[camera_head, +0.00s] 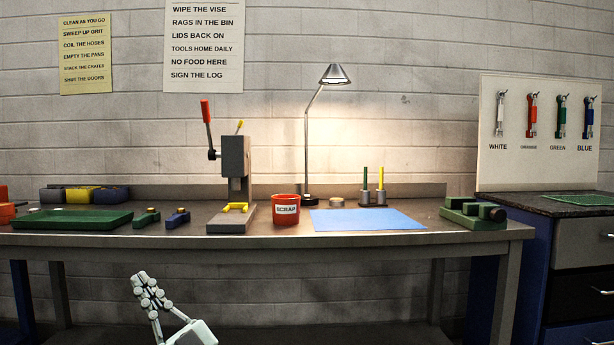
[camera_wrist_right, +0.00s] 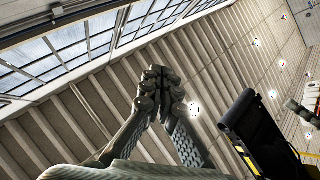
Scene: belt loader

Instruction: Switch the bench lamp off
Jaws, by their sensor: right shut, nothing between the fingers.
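The bench lamp (camera_head: 335,75) stands at the back of the workbench, its metal shade lit and throwing a warm glow on the wall. Its thin stem runs down to a dark round base (camera_head: 310,200) on the bench top. No switch can be clearly made out. My right gripper (camera_head: 142,278) is in front of and below the bench edge, left of the lamp and well apart from it. In the right wrist view its fingers (camera_wrist_right: 158,75) meet and hold nothing, pointing toward the ceiling and windows. My left gripper is not in view.
On the workbench (camera_head: 460,232) stand a press (camera_head: 235,160), a red scrap bin (camera_head: 286,209), a blue mat (camera_head: 367,220), a pen holder (camera_head: 373,198), a green tray (camera_head: 70,219) and a green block fixture (camera_head: 473,212). A dark cabinet (camera_head: 580,240) adjoins at right.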

